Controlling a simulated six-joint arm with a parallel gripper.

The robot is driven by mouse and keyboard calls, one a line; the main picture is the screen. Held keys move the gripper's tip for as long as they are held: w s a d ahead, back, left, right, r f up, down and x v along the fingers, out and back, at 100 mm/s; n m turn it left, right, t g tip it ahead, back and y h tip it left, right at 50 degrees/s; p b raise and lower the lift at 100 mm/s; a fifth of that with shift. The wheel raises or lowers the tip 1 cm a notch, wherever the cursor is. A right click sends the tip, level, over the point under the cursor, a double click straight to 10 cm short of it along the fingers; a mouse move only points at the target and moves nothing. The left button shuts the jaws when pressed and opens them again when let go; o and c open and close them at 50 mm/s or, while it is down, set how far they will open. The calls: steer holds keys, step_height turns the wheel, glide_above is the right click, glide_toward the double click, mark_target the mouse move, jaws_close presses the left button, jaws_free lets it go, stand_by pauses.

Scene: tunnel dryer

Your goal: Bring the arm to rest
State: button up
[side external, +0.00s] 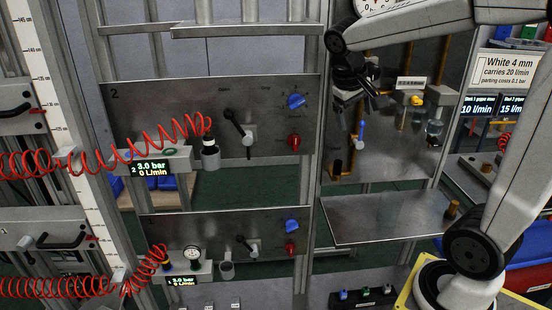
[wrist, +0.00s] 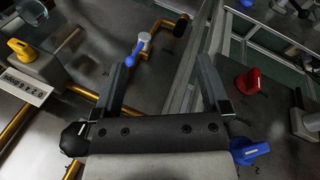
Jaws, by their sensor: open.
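My gripper (side external: 366,98) is in the upper right of the side external view, in front of the panel with brass pipes. In the wrist view my gripper (wrist: 165,82) shows two dark fingers spread apart with nothing between them. A blue-handled valve (wrist: 137,48) on a brass pipe shows beyond the fingertips, apart from them. The same blue handle (side external: 361,134) is just below my gripper in the side external view.
A yellow-handled valve (side external: 417,101) sits right of my gripper. Panel 2 (side external: 170,105), with blue and red knobs, stands to the left. Red coiled hoses (side external: 130,150) hang at far left.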

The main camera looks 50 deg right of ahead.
steer(key=s+a+f+n+t+y, duration=0.1)
steer(key=a+f+n+y, duration=0.1)
steer(key=a+f, duration=0.5)
steer(key=a+f+n+t+y, duration=0.2)
steer(key=a+f, duration=0.6)
steer(key=f, duration=0.5)
steer(key=shift+s+n, duration=0.35)
steer(key=shift+n, duration=0.05)
